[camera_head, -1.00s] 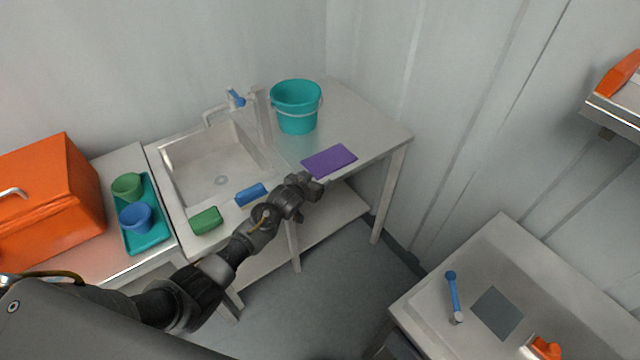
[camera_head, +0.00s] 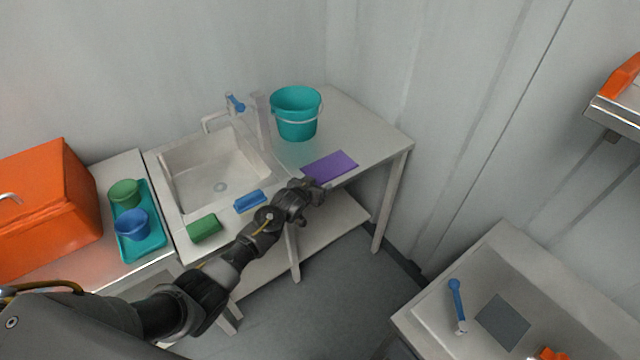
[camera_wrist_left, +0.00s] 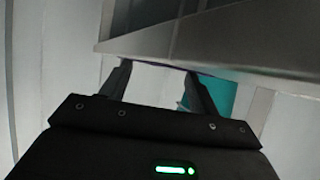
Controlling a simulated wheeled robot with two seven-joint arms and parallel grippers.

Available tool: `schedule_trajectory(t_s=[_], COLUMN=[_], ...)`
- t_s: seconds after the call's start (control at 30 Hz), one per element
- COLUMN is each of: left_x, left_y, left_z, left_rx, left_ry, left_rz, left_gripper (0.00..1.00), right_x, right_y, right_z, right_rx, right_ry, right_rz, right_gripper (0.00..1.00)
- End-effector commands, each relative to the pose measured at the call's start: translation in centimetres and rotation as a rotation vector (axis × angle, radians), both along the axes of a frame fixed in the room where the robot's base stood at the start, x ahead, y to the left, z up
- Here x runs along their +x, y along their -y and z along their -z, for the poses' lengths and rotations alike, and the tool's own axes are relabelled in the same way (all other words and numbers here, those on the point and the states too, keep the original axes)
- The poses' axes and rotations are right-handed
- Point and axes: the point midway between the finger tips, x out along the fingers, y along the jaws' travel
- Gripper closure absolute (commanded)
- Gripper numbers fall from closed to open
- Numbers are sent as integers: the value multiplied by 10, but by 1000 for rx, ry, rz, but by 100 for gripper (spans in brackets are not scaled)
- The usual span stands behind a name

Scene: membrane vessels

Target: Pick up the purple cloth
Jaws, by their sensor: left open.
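The purple cloth (camera_head: 331,166) lies flat on the sink table (camera_head: 362,133), close to its front edge, in the head view. My left gripper (camera_head: 316,190) is at the table's front edge, just in front of the cloth's near corner. In the left wrist view the left gripper (camera_wrist_left: 158,78) is open, its two fingers apart and close to the table's edge (camera_wrist_left: 180,50). A thin dark purplish strip shows at that edge between the fingers; I cannot tell whether the fingers straddle the cloth. My right gripper is not in view.
A teal bucket (camera_head: 296,114) stands behind the cloth. A blue brush (camera_head: 250,201) and a green sponge (camera_head: 204,228) lie along the front edge, before the sink basin (camera_head: 205,178). A second basin (camera_head: 432,312) stands at lower right. Floor between is clear.

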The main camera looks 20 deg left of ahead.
Motion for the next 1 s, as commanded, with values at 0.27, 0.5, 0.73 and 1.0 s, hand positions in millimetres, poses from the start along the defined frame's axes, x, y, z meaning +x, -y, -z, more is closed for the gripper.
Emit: schedule_trajectory(t_s=[0.27, 0.5, 0.73, 1.0], left_x=[0, 0, 0, 0], left_y=[0, 0, 0, 0], left_z=[0, 0, 0, 1], left_rx=[0, 0, 0, 0], left_ry=[-1, -1, -1, -1], left_rz=[0, 0, 0, 0], left_gripper=[57, 73, 88, 100], right_x=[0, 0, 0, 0], right_y=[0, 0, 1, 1], right_z=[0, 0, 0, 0], right_rx=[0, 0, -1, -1], right_ry=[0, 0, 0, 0], right_rz=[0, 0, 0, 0], right_gripper=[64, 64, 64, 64])
